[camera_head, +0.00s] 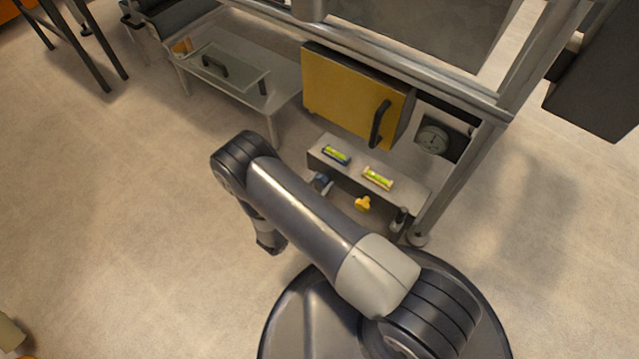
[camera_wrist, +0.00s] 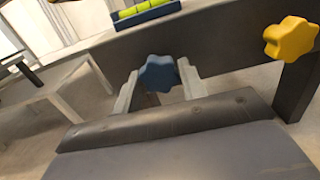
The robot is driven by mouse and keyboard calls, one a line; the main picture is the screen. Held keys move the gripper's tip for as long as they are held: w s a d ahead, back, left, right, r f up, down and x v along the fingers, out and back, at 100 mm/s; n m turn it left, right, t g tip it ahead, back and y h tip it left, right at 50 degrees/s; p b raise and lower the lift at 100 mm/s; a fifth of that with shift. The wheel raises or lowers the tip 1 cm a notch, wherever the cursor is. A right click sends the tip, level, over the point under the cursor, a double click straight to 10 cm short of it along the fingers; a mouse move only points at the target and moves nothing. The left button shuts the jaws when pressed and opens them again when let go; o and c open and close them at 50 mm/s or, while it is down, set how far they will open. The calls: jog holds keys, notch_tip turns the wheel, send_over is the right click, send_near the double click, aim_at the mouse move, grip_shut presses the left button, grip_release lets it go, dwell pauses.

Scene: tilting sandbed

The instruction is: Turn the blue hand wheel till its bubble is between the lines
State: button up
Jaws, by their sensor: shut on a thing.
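The blue hand wheel (camera_wrist: 159,74) sits on the front face of the grey bench in the wrist view. My gripper (camera_wrist: 158,88) is shut on it, one finger at each side. In the head view the wheel (camera_head: 321,183) is small and partly hidden by my arm. The blue-framed level vial (camera_head: 336,155) lies on the bench top above it. The vial also shows at the top of the wrist view (camera_wrist: 146,10), cut off by the edge. Its green-yellow liquid shows, but I cannot tell where its bubble lies against the lines.
A yellow hand wheel (camera_wrist: 290,38) is to the right on the same face, below a yellow-framed vial (camera_head: 378,178). A yellow cabinet door (camera_head: 345,92) with a dark handle stands behind. A dial gauge (camera_head: 432,138) is at right. A low glass-topped table (camera_head: 272,98) is at left.

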jog(key=shift+m, duration=0.3)
jog(key=m, duration=0.4)
jog(key=shift+m, duration=0.3)
jog(key=m, duration=0.4)
jog(key=shift+m, duration=0.3)
jog(key=m, duration=0.5)
jog(key=shift+a, duration=0.1)
jog(key=m, duration=0.4)
jog(key=shift+r, duration=0.1)
jog(key=shift+m, duration=0.5)
jog(key=o, duration=1)
jog(key=shift+c, duration=0.2)
